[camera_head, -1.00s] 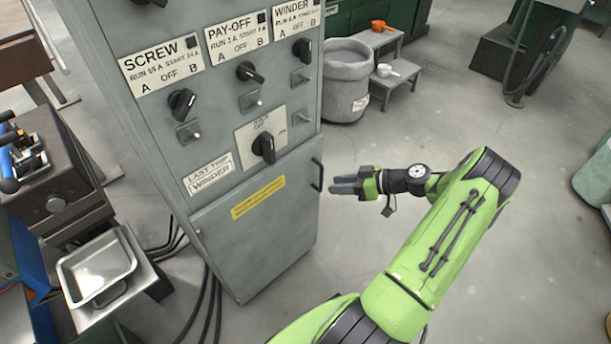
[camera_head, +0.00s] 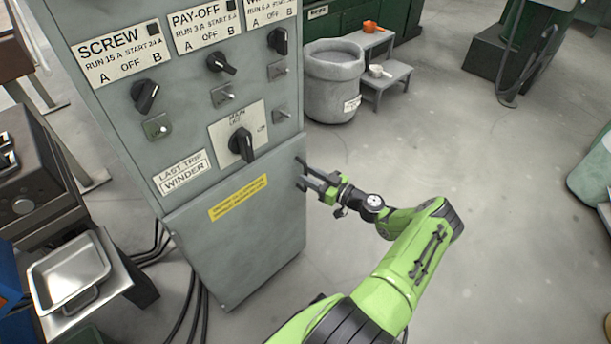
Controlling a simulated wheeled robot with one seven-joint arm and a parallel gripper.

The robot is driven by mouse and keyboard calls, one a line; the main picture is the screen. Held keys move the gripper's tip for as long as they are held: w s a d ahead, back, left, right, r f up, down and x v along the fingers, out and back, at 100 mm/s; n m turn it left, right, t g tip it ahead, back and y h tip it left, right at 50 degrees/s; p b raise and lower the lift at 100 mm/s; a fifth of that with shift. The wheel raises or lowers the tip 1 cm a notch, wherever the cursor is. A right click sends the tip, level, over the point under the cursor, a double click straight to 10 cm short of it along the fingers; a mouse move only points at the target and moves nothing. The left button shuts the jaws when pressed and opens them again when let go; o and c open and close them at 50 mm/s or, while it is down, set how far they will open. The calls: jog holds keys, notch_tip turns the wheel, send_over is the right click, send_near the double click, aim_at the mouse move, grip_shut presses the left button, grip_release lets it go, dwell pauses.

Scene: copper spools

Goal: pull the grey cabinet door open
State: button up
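The grey cabinet (camera_head: 120,110) stands left of centre, with its grey door (camera_head: 240,248) on the lower front. The door looks closed and carries a yellow label (camera_head: 238,197). Its dark upright handle (camera_head: 301,173) is at the door's upper right edge. My gripper (camera_head: 308,181) comes from the right, with its dark fingers at the handle. A gap shows between the fingers, so they look open. I cannot tell whether they touch the handle or are around it.
A metal tray (camera_head: 50,290) sits on a stand at lower left, with black cables (camera_head: 190,305) on the floor beside the cabinet. A grey bin (camera_head: 333,95) and a step stool (camera_head: 392,76) stand behind. The floor (camera_head: 490,215) to the right is clear.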

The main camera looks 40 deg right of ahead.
jog(key=shift+x, duration=1.15)
grip_shut()
jog(key=shift+s, duration=0.1)
